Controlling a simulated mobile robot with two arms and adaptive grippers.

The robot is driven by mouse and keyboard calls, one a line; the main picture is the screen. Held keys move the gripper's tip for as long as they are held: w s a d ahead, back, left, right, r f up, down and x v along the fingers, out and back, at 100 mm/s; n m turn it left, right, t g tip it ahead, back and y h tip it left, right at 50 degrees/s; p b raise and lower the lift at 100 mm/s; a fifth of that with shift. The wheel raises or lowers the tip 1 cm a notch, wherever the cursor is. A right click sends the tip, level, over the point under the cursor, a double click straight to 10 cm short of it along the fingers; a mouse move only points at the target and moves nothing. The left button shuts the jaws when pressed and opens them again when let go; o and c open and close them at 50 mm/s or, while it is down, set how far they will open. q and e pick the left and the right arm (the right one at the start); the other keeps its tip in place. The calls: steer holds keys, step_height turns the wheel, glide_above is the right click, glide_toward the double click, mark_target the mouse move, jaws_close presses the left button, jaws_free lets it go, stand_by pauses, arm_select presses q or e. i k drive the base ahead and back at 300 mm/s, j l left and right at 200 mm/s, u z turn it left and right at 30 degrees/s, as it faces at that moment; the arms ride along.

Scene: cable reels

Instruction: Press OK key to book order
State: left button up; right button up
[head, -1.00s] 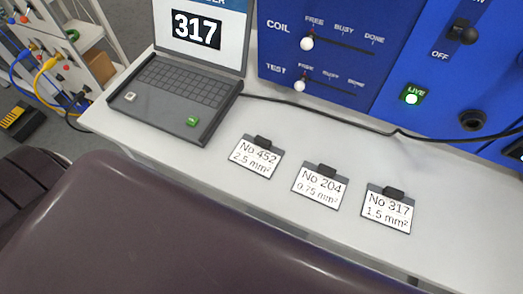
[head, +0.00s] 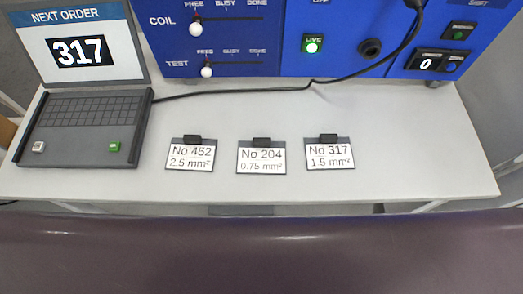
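The laptop (head: 88,100) stands open at the left of the white bench. Its screen (head: 82,46) reads "NEXT ORDER" and "317". A green key (head: 114,146) sits at the right of the laptop's front edge; its lettering is too small to read. A pale key (head: 39,147) sits at the left of that edge. Neither of my grippers is in the head view.
Cards No 452 (head: 190,155), No 204 (head: 261,158) and No 317 (head: 329,153) lie on the bench (head: 420,165). A blue panel (head: 270,40) with sliders stands behind. A black cable (head: 240,92) crosses the bench. The bench's right side is clear.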

mark_target(113, 146)
steer(key=u, duration=0.5)
steer(key=i+j+u, duration=0.1)
steer(key=u, duration=0.9)
steer(key=i, duration=0.05)
